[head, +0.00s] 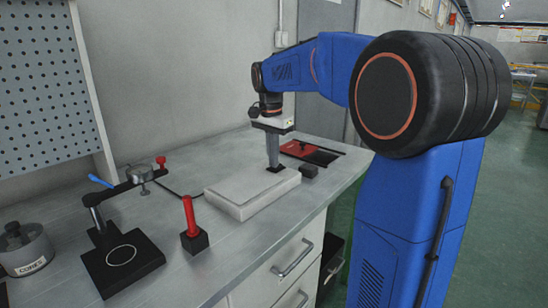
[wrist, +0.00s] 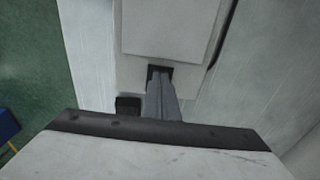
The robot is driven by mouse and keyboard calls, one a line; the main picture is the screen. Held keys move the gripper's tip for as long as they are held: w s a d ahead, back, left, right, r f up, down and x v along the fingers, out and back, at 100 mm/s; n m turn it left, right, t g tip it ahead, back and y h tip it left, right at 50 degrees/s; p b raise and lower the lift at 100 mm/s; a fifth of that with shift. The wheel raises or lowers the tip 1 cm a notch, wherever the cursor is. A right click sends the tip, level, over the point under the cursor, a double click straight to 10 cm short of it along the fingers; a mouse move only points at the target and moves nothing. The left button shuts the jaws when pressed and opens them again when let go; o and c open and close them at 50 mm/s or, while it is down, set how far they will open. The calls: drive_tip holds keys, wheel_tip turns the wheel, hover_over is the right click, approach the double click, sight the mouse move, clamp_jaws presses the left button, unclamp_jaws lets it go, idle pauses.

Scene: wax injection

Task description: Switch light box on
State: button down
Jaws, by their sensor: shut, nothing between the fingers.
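The light box (head: 250,194) is a flat white box on the bench, with a paler raised panel on top. It also shows in the wrist view (wrist: 172,27). A small black square, which looks like its switch (wrist: 155,70), sits on the box's top beside the panel. My gripper (head: 274,166) points straight down with its fingers together and empty. In the wrist view its fingertips (wrist: 160,78) are right at the black square and cover part of it. I cannot tell whether they touch or press it. The panel shows no clear glow.
A small black block (head: 309,170) stands beside the light box, close to my gripper. A red tool on a dark mat (head: 323,157) lies behind. A red-handled tool in a black block (head: 193,238) and a black clamp stand (head: 122,262) are at left.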

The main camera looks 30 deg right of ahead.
drive_tip(key=shift+s+a+f+h, duration=0.2)
drive_tip(key=shift+f+h, duration=0.1)
drive_tip(key=shift+f, duration=0.25)
drive_tip(key=shift+w+d, duration=0.1)
drive_tip(key=shift+d, duration=0.1)
drive_tip(key=shift+w+d+r, duration=0.15)
drive_tip(key=shift+d, duration=0.45)
drive_tip(key=shift+r, duration=0.15)
drive_tip(key=shift+w+d+r, duration=0.1)
drive_tip(key=shift+r, duration=0.15)
wheel_tip(320, 180, up, 14)
drive_tip(key=a, duration=0.2)
drive_tip(key=shift+s+a, duration=0.3)
drive_tip(key=shift+s, duration=0.15)
